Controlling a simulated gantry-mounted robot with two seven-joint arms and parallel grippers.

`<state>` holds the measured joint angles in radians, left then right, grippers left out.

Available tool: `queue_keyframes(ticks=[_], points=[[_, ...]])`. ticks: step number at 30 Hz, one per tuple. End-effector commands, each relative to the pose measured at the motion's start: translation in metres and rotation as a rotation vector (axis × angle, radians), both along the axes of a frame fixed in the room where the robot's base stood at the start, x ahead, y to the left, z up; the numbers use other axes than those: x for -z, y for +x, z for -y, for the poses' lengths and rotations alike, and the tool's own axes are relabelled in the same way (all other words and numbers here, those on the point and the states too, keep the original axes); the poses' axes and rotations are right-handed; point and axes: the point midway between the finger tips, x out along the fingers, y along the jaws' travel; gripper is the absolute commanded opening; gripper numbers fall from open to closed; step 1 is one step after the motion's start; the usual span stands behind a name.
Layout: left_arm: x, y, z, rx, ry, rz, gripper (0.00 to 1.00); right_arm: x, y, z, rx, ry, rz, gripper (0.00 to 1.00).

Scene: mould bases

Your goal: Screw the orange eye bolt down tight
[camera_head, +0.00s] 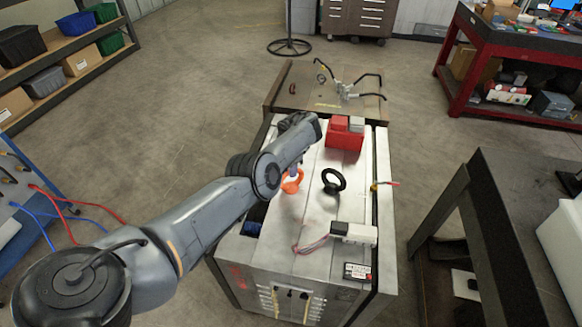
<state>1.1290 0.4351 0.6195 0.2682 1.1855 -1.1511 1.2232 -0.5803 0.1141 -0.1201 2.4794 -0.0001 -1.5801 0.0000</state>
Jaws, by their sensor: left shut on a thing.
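The orange eye bolt (291,184) stands on the top face of the grey mould base (315,210), left of its middle. My left arm reaches in from the lower left and its gripper (294,173) points down at the eye bolt. The gripper is shut on the upper part of the orange ring; the fingers are small and partly hidden by the wrist. The bolt's thread and seat are too small to make out. A black eye bolt (333,181) stands just to the right on the same face. My right gripper is not in view.
A red block (344,137) sits at the back of the mould base. A white connector box (354,232) with wires sits at the front right. A brown plate with black hoses (300,88) lies behind. A dark bench (510,190) stands to the right.

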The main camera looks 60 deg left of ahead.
Motion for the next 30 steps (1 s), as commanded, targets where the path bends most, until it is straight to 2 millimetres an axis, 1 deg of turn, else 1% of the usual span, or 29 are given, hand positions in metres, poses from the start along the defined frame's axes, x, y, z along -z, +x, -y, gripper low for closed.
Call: queue_keyframes(ticks=[1,9,15,18,22,30], points=[[-0.006,0.0,0.0,0.042,0.0,0.0,0.0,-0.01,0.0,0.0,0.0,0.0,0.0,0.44],[-0.006,0.0,0.0,0.346,0.0,-0.001,0.0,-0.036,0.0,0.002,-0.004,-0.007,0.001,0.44],[-0.004,0.0,0.0,0.562,0.0,-0.001,0.0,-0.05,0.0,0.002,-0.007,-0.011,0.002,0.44],[-0.002,0.0,0.0,0.631,0.001,-0.001,0.0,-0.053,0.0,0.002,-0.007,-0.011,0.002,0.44],[-0.001,0.0,0.0,0.672,0.0,0.0,0.0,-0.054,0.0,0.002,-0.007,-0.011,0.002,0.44],[0.0,0.0,0.0,0.675,0.0,0.0,0.0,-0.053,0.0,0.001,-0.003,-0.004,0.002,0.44]])
